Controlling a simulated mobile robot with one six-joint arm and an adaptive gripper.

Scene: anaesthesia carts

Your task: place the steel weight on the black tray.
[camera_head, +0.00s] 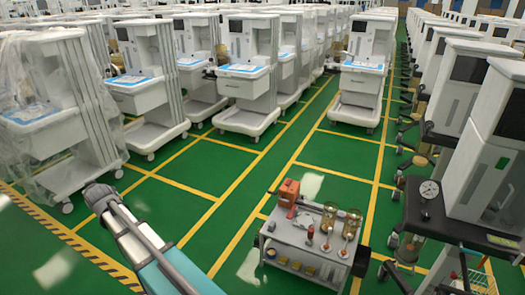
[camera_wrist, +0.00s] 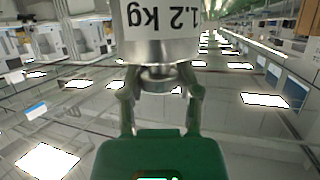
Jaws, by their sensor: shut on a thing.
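The steel weight (camera_wrist: 160,48) fills the top of the wrist view, with an upside-down "1.2 kg" on its pale side. My gripper (camera_wrist: 157,88) is shut on its narrow end, one finger on each side. The weight's far end is cut off by the frame. In the head view neither the weight nor the gripper can be made out; only my arm shows at lower left. A black tray-like surface (camera_head: 462,231) juts from a cart at the right of the head view, apart from my arm. A round dial gauge (camera_head: 429,189) stands at its left side.
A grey trolley (camera_head: 303,241) stands at lower middle with a red-orange tool (camera_head: 288,193), jars (camera_head: 328,217) and small parts. White carts (camera_head: 248,80) stand in rows behind and at both sides. Green floor (camera_head: 230,190) with yellow lines is clear between them.

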